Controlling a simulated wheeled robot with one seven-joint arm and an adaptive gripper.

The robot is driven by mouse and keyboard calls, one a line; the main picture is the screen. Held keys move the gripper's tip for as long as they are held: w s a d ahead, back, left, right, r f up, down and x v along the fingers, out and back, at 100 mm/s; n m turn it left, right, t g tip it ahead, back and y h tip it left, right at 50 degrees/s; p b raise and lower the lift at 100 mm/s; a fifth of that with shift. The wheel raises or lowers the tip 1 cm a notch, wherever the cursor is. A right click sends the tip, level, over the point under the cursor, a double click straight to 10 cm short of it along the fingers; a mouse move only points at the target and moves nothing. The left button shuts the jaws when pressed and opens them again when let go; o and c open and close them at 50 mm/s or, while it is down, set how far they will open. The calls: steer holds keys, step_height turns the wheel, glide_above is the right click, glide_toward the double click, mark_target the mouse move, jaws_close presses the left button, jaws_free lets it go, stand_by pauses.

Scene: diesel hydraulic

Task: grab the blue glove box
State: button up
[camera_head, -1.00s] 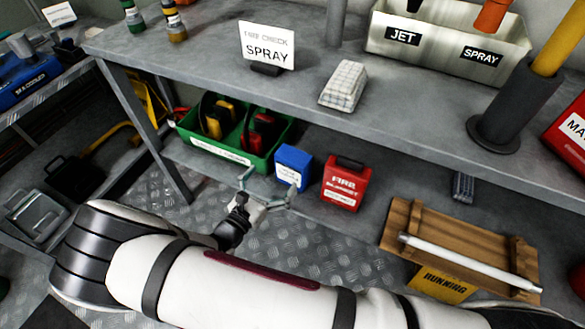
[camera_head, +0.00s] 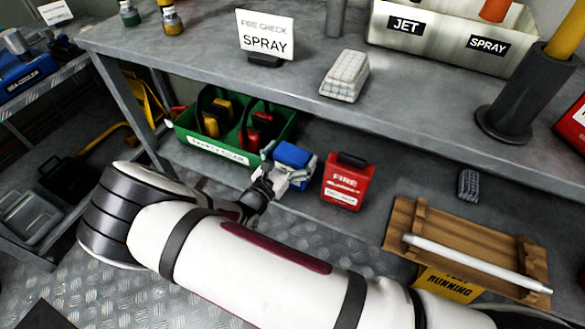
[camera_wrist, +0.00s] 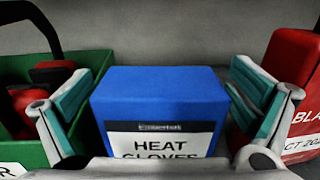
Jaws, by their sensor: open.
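The blue glove box (camera_head: 293,155) stands on the lower shelf between a green crate and a red case. In the wrist view the blue box (camera_wrist: 160,92) fills the middle, with a white label reading "HEAT GLOVES". My gripper (camera_wrist: 160,105) is open, with one teal-padded finger on each side of the box. Gaps show between both fingers and the box sides. In the head view my gripper (camera_head: 285,175) is in front of the box and hides its lower front.
The green crate (camera_head: 210,150) with red and yellow items is close on the left. The red fire blanket case (camera_head: 346,183) is close on the right. A wooden crate (camera_head: 400,215) lies farther right.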

steer(key=c, duration=1.7)
steer(key=shift+o, duration=0.2)
steer(key=shift+r, duration=0.1)
